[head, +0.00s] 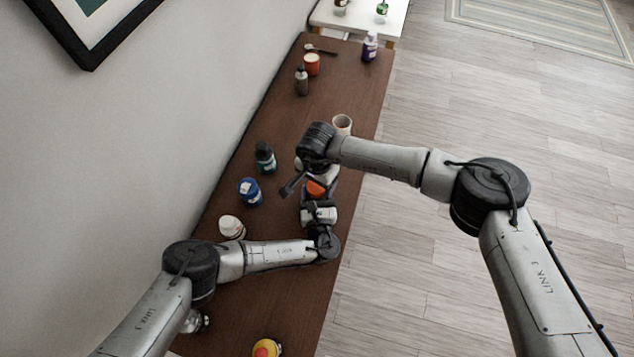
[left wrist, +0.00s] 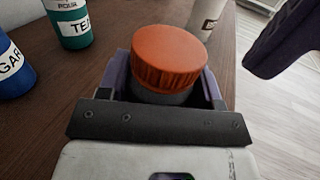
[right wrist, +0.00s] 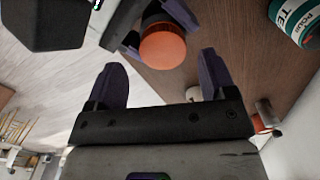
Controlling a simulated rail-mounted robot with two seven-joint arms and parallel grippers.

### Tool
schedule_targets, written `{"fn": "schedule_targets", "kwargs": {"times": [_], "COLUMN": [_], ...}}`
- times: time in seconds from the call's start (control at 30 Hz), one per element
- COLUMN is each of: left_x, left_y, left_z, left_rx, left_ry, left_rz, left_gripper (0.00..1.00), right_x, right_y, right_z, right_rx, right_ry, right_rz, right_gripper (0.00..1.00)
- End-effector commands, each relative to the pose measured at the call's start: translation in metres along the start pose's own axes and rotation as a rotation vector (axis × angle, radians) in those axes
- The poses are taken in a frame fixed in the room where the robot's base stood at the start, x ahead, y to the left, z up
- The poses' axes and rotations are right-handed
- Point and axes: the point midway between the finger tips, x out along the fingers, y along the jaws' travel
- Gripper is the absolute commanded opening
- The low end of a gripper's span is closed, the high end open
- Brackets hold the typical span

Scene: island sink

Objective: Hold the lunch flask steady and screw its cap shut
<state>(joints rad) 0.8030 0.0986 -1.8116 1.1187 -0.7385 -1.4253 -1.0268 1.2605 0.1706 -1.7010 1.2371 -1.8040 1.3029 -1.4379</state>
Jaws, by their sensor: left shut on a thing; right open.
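The lunch flask's orange cap (head: 316,189) shows between my two grippers in the head view. In the left wrist view the ribbed cap (left wrist: 170,58) sits on top of the grey flask (left wrist: 165,97); I cannot tell how tight it is. My left gripper (left wrist: 166,88) is shut around the flask body, below the cap. My right gripper (right wrist: 160,62) is open and empty, apart from the cap. The cap (right wrist: 162,50) shows beyond and between its fingertips in the right wrist view. Most of the flask body is hidden by the left gripper.
A teal jar labelled TEA (head: 265,157), a blue jar (head: 250,191) and a white container (head: 232,227) stand along the wall side. A pale cup (head: 342,124) stands behind the arms. A yellow and red item (head: 266,348) is at the near end of the brown table (head: 345,85).

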Motion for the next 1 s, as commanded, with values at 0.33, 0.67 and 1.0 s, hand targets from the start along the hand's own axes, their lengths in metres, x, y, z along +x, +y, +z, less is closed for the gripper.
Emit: {"fn": "schedule_targets", "kwargs": {"times": [0.33, 0.67, 1.0], "left_x": [-0.002, -0.003, -0.002], "left_y": [-0.002, -0.003, -0.003], "left_z": [-0.001, -0.001, 0.0], "left_rx": [-0.002, -0.002, -0.003], "left_ry": [0.002, 0.002, 0.002], "left_rz": [-0.005, -0.007, -0.007], "left_gripper": [0.0, 0.0, 0.0], "right_x": [-0.015, -0.038, -0.051], "right_y": [0.0, -0.001, -0.001], "right_z": [0.0, -0.001, 0.0], "right_rx": [0.0, -0.174, -0.285], "right_ry": [0.001, 0.002, 0.003], "right_rz": [-0.002, -0.003, -0.001], "right_gripper": [0.77, 0.73, 0.73]}}
